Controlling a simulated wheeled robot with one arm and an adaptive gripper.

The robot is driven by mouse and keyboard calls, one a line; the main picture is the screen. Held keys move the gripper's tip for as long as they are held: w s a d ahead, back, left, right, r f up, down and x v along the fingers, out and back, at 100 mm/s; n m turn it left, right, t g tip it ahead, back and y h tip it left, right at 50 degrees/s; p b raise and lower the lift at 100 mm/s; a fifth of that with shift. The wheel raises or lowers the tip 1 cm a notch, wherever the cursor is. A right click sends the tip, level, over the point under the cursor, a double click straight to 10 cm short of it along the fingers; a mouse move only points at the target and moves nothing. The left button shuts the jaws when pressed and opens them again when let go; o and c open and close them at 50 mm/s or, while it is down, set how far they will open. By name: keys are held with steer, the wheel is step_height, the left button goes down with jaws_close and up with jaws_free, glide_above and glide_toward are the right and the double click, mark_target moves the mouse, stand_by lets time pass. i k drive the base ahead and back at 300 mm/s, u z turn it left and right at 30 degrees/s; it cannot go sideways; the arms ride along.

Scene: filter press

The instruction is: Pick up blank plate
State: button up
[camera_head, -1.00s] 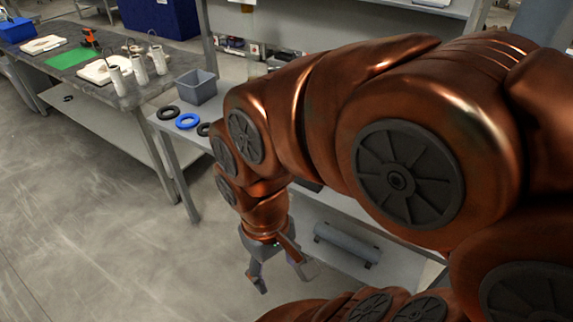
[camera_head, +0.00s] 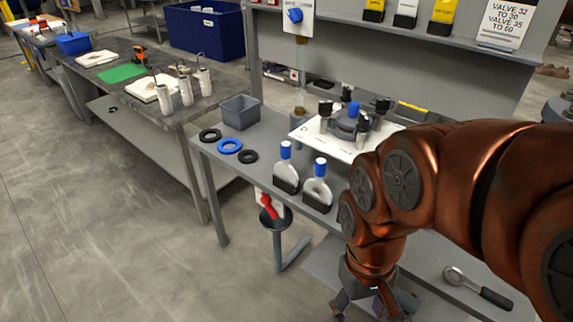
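I cannot single out a blank plate with certainty in this view. My gripper (camera_head: 365,306) hangs at the bottom edge of the picture, in front of the grey bench (camera_head: 262,150), below its top. Its fingers look spread apart, with nothing seen between them; the tips are close to the picture's edge. A white board (camera_head: 310,138) on the bench carries a dark round device with black knobs and a blue cap (camera_head: 353,108). My arm hides part of the bench's right side.
Two blue-capped bottles (camera_head: 286,168) (camera_head: 318,184) stand at the bench's front edge. Black and blue rings (camera_head: 229,146) and a grey bin (camera_head: 240,111) are to their left. The floor at left is clear.

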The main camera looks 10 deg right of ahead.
mark_target(283, 170)
steer(key=u, duration=0.45)
steer(key=k, duration=0.55)
steer(key=u, duration=1.05)
steer(key=i, duration=1.45)
steer(key=z, duration=1)
steer(key=i, duration=0.45)
steer(key=z, duration=0.45)
